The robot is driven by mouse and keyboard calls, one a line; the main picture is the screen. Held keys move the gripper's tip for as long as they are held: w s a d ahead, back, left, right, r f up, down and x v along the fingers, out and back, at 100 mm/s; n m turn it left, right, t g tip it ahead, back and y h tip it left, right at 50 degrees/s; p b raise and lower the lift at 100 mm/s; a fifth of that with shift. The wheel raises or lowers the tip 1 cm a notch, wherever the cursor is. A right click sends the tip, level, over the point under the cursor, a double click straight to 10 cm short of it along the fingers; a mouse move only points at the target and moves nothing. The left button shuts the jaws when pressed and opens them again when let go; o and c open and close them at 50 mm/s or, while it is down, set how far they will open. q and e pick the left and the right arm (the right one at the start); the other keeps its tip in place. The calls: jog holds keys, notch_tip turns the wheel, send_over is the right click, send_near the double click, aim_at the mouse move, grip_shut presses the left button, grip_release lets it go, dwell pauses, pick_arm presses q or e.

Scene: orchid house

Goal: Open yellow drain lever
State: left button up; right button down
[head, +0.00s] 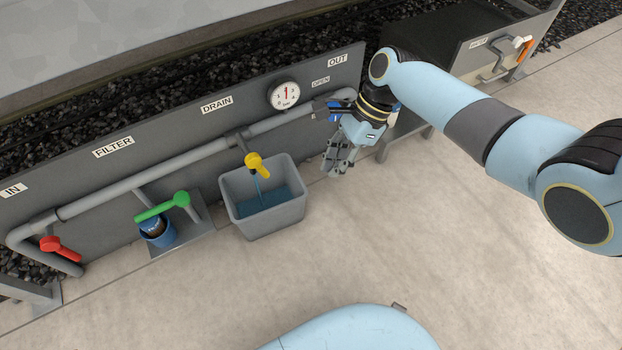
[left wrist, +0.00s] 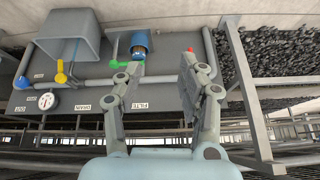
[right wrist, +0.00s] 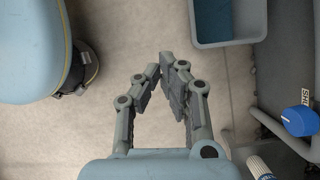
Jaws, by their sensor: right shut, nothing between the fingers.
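The yellow drain lever (head: 257,162) sits on the pipe under the DRAIN label, over a grey bin (head: 272,224). A thin blue streak, looking like water, runs from below the lever into the bin, which holds blue liquid. The lever also shows in the left wrist view (left wrist: 62,74). My right gripper (head: 338,165) is shut and empty, to the right of the bin and apart from the lever. It shows in the right wrist view (right wrist: 161,68). My left gripper (left wrist: 164,60) is open and empty in its wrist view; it is outside the head view.
A green lever (head: 160,207) is left of the bin above a blue cup-like part (head: 157,234). A red lever (head: 62,248) is at far left. A gauge (head: 285,95) and a blue knob (right wrist: 298,121) are near my right gripper. The floor in front is clear.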

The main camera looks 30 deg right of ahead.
aim_at(252, 155)
jog(key=w+t+b, duration=0.2)
jog(key=w+b, duration=0.3)
jog(key=w, duration=0.6)
pick_arm(q)
jog(key=s+d+f+t+b, duration=0.1)
jog(key=s+f+t+b, duration=0.4)
jog(key=f, duration=0.4)
jog(key=w+d+r+m+t+h+b, duration=0.1)
jog(key=w+r+m+t+h+b, duration=0.1)
jog(key=w+r+t, duration=0.8)
notch_tip(252, 155, up, 17)
jog(key=w+d+m+t+h+b, duration=0.2)
jog(key=t+h, duration=0.1)
jog(key=t, duration=0.1)
jog(key=shift+w+h, duration=0.25)
jog(key=shift+h, duration=0.15)
pick_arm(e)
jog(key=a+r+x, duration=0.1)
jog(key=a+x, duration=0.1)
jog(key=x, duration=1)
jog(key=shift+s+a+n, duration=0.2)
jog(key=shift+s+n, duration=0.05)
jog(key=shift+n, duration=0.05)
